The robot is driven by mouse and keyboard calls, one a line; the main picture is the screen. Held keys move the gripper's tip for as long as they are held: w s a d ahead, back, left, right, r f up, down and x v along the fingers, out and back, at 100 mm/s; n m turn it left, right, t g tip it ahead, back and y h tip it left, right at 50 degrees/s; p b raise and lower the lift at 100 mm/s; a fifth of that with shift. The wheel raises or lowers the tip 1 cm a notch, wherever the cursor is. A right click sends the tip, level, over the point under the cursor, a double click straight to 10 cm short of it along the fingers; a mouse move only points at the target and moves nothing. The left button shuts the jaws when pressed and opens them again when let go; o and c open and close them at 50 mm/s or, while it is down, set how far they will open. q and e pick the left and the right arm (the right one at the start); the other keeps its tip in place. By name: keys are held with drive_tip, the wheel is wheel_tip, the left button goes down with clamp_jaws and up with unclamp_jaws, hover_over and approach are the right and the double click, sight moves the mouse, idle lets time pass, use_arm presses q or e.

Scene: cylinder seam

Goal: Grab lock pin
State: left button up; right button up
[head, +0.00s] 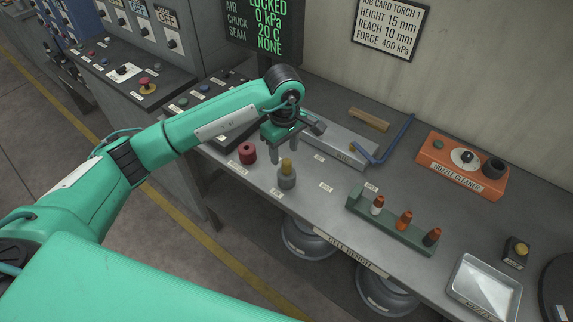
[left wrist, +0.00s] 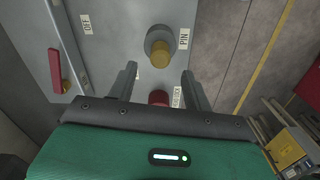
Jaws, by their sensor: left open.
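A pin with a round brass-coloured top (head: 287,164) stands upright in a grey round base (head: 287,181) near the bench's front edge. In the left wrist view the brass top (left wrist: 160,56) lies beyond the fingertips, roughly centred between them, beside a label reading PIN. My left gripper (head: 285,153) is open and empty, pointing down just above and behind the pin in the head view; it also shows open in the left wrist view (left wrist: 159,77). No contact with the pin shows. My right gripper is not in view.
A green rack (head: 388,224) with several tips, an orange nozzle cleaner (head: 440,160), a blue bent rod (head: 385,152) and a metal tray (head: 468,300) lie right.

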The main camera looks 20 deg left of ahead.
sight(287, 161)
use_arm(q)
drive_tip(key=shift+s+d+f+p, duration=0.1)
drive_tip(key=shift+d+f+p, duration=0.1)
drive_tip(key=shift+f+p, duration=0.8)
drive_tip(key=shift+s+d+f+p, duration=0.15)
drive_tip(key=shift+f+p, duration=0.4)
drive_tip(key=shift+f, duration=0.75)
drive_tip(key=shift+w+f, duration=0.1)
drive_tip(key=shift+f, duration=0.5)
drive_tip(key=c, duration=1.1)
drive_tip(key=shift+r, duration=0.1)
